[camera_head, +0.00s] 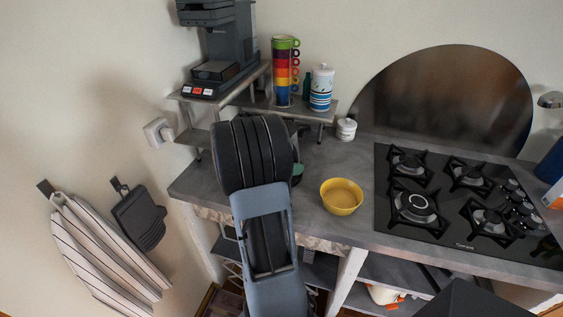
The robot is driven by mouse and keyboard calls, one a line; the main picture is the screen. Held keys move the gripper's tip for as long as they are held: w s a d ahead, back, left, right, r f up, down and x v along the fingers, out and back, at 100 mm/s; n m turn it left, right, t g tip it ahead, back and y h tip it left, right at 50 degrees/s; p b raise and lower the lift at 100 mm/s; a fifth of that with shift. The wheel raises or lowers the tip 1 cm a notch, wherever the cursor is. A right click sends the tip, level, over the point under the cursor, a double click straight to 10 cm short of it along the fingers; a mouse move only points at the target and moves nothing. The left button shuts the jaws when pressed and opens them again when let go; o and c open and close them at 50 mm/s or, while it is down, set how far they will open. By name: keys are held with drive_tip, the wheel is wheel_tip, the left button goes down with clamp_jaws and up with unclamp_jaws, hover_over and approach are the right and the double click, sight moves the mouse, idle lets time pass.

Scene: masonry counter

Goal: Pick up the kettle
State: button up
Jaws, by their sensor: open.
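I cannot make out a kettle for certain in the head view. My own arm covers the left part of the grey counter (340,160). A small piece of a greenish object (298,171) shows at the right edge of my arm, with something dark above it. Most of it is hidden, so I cannot tell what it is. My gripper's fingers do not show. They may be behind the thick dark part of my arm, which is over the counter's left end.
A yellow bowl (341,197) sits between my arm and the black gas hob (437,215). A raised shelf (323,113) holds stacked coloured cups (283,80) and a white-blue canister (321,88). A coffee machine (222,47) stands at the back left. A small white jar (346,129) is near the wall.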

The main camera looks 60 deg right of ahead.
drive_tip(key=shift+s+d+f, duration=0.2)
drive_tip(key=shift+s+d, duration=0.05)
drive_tip(key=shift+d, duration=0.1)
drive_tip(key=shift+c, duration=0.4)
clamp_jaws()
drive_tip(key=shift+w+r, duration=0.1)
idle(0.7)
